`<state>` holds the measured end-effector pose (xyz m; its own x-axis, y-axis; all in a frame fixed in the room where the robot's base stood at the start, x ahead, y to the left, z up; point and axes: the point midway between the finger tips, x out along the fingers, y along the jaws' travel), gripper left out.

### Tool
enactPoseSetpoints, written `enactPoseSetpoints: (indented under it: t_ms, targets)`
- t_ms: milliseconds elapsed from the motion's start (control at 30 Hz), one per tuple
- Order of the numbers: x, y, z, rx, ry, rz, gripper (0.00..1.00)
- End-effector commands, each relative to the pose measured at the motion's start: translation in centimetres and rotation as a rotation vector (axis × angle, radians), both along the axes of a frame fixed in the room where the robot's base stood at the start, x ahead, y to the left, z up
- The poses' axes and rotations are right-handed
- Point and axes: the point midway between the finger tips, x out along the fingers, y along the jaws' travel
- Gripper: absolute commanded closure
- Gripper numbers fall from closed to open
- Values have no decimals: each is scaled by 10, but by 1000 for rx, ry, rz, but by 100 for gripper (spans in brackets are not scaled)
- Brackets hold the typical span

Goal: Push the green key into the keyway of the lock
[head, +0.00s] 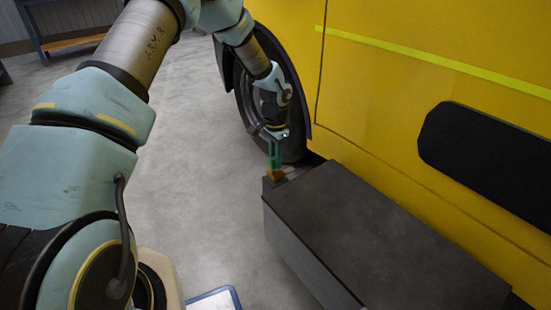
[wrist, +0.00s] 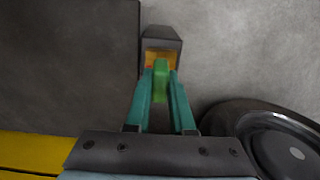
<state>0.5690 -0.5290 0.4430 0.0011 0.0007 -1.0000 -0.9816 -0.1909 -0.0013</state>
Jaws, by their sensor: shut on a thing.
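My gripper (wrist: 161,85) reaches down with its two teal fingers closed on the green key (wrist: 160,70). In the wrist view the far end of the key lies over the orange-brass face of the lock (wrist: 162,36), which has a dark housing. I cannot tell whether the key tip is in the keyway or just in front of it; the keyway itself is hidden. In the head view my gripper (head: 275,153) is right above the small brass lock (head: 274,175) at the corner of the dark box. The key is too small to make out there.
The long dark box (head: 380,240) stands on the grey floor (head: 190,140) beside a yellow vehicle (head: 400,60). The vehicle's black wheel (head: 247,98) is close behind my gripper. A shelf (head: 70,40) stands at the far left.

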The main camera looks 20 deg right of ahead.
Motion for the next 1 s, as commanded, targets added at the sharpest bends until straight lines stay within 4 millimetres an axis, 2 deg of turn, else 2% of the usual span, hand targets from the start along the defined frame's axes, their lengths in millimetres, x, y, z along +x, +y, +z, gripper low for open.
enactPoseSetpoints:
  t_ms: [933,967,1000]
  targets:
    - [0,0,-14,-1,-1,0,100]
    - [0,0,-14,0,-1,0,75]
    - [0,0,-14,0,0,0,71]
